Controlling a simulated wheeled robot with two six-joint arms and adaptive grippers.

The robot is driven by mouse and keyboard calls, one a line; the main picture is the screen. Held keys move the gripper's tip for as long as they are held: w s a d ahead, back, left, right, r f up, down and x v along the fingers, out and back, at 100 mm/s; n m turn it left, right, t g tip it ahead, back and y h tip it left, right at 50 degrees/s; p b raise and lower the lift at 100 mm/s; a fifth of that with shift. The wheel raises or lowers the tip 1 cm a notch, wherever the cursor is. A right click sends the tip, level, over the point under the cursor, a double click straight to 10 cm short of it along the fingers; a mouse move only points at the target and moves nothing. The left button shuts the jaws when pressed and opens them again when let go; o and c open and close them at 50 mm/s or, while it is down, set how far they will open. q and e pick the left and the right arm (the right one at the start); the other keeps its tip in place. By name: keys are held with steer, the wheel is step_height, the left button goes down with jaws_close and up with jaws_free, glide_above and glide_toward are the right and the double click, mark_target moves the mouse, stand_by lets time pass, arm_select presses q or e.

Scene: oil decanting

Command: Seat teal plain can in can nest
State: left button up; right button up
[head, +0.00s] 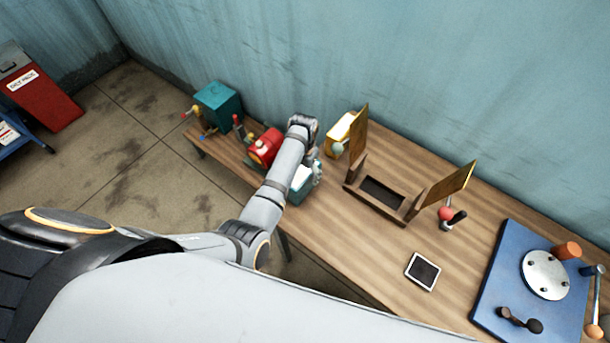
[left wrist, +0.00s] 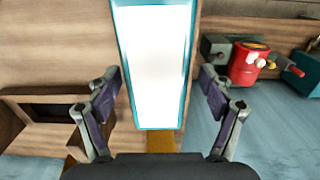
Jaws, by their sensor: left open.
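A teal can with a broad white face (left wrist: 155,65) stands upright between the fingers in the left wrist view. In the head view the same can (head: 299,180) shows partly behind my left arm. My left gripper (head: 314,168) is open at this can, with one finger on each side and a gap to each in the left wrist view (left wrist: 163,92). A wooden frame with a dark recess (head: 382,190), possibly the can nest, stands to the right of the can. It also shows at the left of the left wrist view (left wrist: 60,113). My right gripper is out of view.
A red can-like vessel (head: 265,147) and a teal box (head: 217,102) stand left of my arm. A tablet (head: 423,272) and a blue board (head: 530,285) lie to the right. The front middle of the table is clear.

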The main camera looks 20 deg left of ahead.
arm_select(q)
steer(key=shift+s+r, duration=0.25)
steer(key=shift+s, duration=0.1)
steer(key=shift+c, duration=1)
steer(key=shift+s+r, duration=0.15)
steer(key=shift+s, duration=0.15)
steer(key=c, duration=0.5)
steer(key=shift+c, duration=1.1)
steer(key=shift+w, duration=0.15)
steer(key=shift+c, duration=1.4)
jaws_close()
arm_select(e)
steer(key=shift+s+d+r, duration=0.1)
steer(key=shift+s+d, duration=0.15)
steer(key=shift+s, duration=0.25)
